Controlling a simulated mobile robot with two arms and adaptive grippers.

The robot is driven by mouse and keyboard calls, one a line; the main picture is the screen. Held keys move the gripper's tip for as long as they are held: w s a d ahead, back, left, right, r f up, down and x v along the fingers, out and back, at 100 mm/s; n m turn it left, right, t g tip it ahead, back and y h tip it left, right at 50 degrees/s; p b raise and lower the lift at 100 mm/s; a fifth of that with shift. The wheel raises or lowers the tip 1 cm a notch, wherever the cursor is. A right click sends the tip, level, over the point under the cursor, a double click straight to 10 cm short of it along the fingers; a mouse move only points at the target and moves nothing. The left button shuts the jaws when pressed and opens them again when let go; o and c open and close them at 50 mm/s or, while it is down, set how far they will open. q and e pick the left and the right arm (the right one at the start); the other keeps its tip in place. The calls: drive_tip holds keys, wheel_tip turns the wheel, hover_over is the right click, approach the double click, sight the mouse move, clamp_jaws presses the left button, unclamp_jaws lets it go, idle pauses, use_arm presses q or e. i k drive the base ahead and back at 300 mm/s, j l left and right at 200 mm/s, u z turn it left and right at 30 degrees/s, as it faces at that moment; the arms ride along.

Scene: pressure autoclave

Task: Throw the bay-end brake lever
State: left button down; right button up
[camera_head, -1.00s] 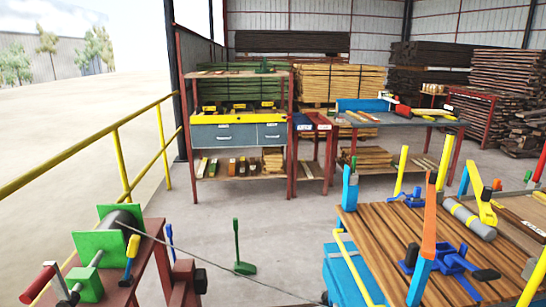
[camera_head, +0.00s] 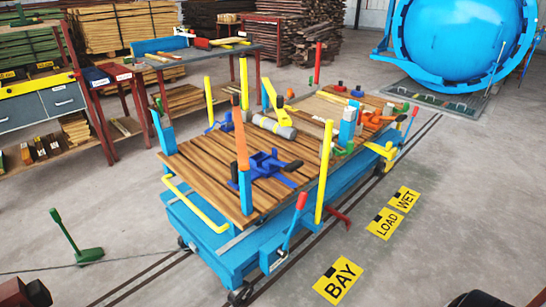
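The brake lever at the bay end (camera_head: 295,222) has a red grip and a blue shaft. It stands up, leaning slightly, at the near lower side of the blue cart (camera_head: 215,244), close to the yellow BAY floor sign (camera_head: 338,281). A similar red-gripped lever (camera_head: 411,122) shows at the cart's far end.
The cart's wooden deck (camera_head: 200,165) carries clamps and upright coloured posts. A green floor lever (camera_head: 70,240) stands left of the cart, with a cable along the floor. A blue autoclave (camera_head: 460,40) is at back right. Floor right of the cart is mostly clear, with LOAD (camera_head: 385,223) and WET (camera_head: 403,199) signs.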

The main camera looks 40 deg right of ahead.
sight(282, 251)
drive_tip(key=z, duration=1.3)
